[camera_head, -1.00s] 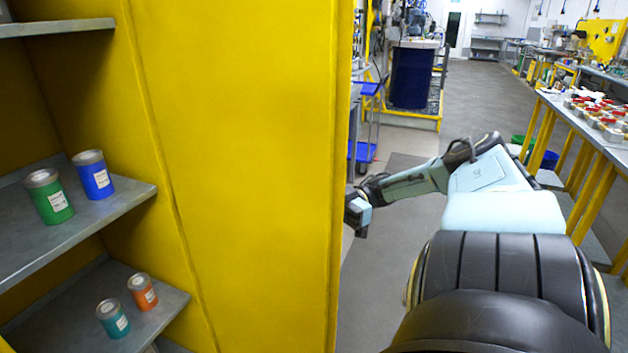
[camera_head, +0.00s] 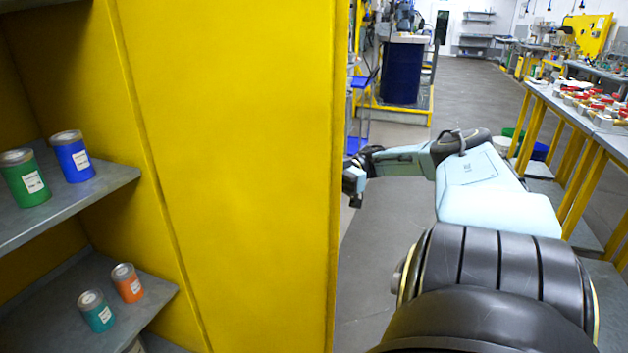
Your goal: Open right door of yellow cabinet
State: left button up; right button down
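The yellow cabinet stands at the left, with its shelves in view, and a large yellow door panel (camera_head: 235,170) fills the middle left. The panel stands swung out from the shelves, its outer edge running top to bottom near the centre. My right arm comes in from the lower right. My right gripper (camera_head: 350,190) is beside the panel's outer edge, on its far right side, partly hidden by it. I cannot see its fingertips clearly, nor whether it touches the door. My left gripper is not in view.
Cabinet shelves hold a green can (camera_head: 25,178), a blue can (camera_head: 72,157), a teal can (camera_head: 95,311) and an orange can (camera_head: 127,283). A dark blue drum (camera_head: 401,72) stands behind the door. A workbench (camera_head: 575,110) lines the right. Grey floor lies open between.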

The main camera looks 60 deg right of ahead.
dwell(0.4)
jog(key=c, duration=1.5)
grip_release()
jog(key=shift+w, duration=0.1)
jog(key=shift+c, duration=0.2)
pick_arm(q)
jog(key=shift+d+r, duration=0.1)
pick_arm(e)
jog(key=shift+r, duration=0.1)
